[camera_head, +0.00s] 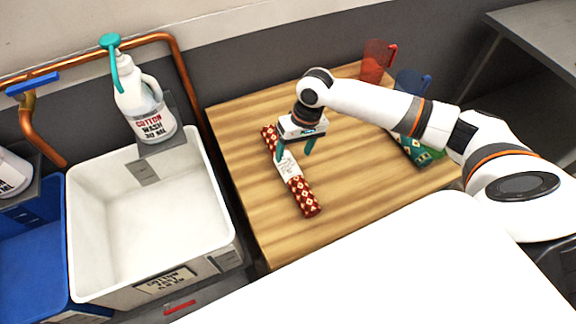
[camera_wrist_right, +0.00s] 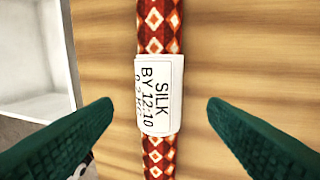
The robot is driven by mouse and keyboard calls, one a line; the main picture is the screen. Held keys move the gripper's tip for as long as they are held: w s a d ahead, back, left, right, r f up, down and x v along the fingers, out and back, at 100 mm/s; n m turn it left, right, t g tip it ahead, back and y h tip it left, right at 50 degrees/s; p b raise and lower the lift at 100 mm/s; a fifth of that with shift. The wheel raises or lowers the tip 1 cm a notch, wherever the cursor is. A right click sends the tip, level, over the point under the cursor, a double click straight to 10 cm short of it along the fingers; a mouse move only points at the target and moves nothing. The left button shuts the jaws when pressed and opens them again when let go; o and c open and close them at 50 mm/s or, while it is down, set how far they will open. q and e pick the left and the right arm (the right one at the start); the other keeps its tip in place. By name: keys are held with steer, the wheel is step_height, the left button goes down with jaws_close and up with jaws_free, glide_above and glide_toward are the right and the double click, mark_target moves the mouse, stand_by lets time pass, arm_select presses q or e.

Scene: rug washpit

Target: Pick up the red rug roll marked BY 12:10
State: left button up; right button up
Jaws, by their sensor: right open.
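The red rug roll (camera_head: 304,195) with a cream diamond pattern lies on the wooden table, slanting in the head view. A white paper band wraps its middle; in the right wrist view the roll (camera_wrist_right: 158,28) shows the band (camera_wrist_right: 158,95) reading SILK, BY 12:10, with a lower line hard to read. My right gripper (camera_head: 294,152) is above the band, pointing down. Its teal fingers are open, one on each side of the roll in the right wrist view (camera_wrist_right: 158,112), with wood showing between fingers and roll. My left gripper is not in view.
Green patterned rolls (camera_head: 412,150) lie on the table (camera_head: 245,190) under my right arm. A red jug (camera_head: 376,60) and a blue jug (camera_head: 412,82) stand at the back. Left of the table are a white basin (camera_head: 150,210), a blue basin (camera_head: 30,255) and a COTTON WASH pump bottle (camera_head: 142,105).

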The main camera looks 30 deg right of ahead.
mark_target(290, 162)
steer(key=x, duration=0.5)
steer(key=shift+a+f, duration=0.1)
steer(key=shift+f, duration=0.3)
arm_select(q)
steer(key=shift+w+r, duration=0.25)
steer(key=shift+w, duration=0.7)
arm_select(e)
steer(key=shift+c, duration=0.5)
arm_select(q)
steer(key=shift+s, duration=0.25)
arm_select(e)
steer(key=shift+r, duration=0.1)
steer(key=c, duration=1.1)
